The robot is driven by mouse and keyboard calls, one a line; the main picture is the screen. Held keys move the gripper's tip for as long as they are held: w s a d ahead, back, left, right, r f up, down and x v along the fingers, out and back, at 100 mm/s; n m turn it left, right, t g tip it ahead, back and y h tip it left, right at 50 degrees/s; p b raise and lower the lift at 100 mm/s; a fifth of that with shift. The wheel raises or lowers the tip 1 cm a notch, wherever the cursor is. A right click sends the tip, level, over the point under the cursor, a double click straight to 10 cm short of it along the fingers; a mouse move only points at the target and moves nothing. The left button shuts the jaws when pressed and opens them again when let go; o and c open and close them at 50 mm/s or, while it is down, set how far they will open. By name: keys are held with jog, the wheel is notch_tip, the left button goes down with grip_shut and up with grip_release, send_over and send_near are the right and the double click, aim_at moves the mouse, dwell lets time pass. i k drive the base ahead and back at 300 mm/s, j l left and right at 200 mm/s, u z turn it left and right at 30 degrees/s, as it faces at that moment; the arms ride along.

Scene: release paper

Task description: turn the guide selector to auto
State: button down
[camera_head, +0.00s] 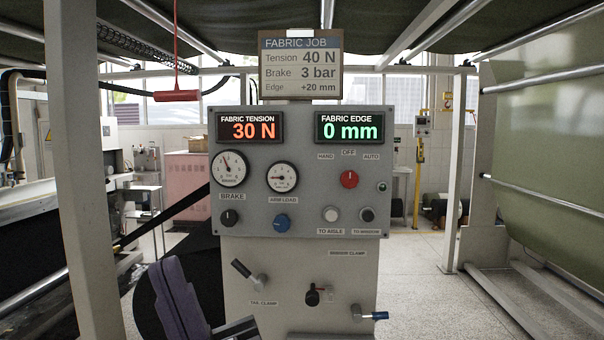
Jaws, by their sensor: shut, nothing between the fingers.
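The guide selector (349,179) is a round red knob on the right half of the grey control panel (300,215). Its white mark points straight up, towards the OFF label (348,152). The HAND label (325,156) is at its upper left and the AUTO label (371,156) at its upper right. The fabric edge display (349,126) above it reads 0 mm in green. Nothing covers the knob. I cannot make out my gripper in this view.
Clamp levers (313,296) stick out below. A purple-grey part, possibly mine, rises at lower left. A post stands left; floor at right is clear.

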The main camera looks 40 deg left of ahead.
aim_at(349, 179)
jog(key=i+l+u, duration=0.15)
jog(key=i+u, duration=0.2)
jog(key=i+l+u, duration=0.35)
jog(key=i+j, duration=0.05)
jog(key=j, duration=0.05)
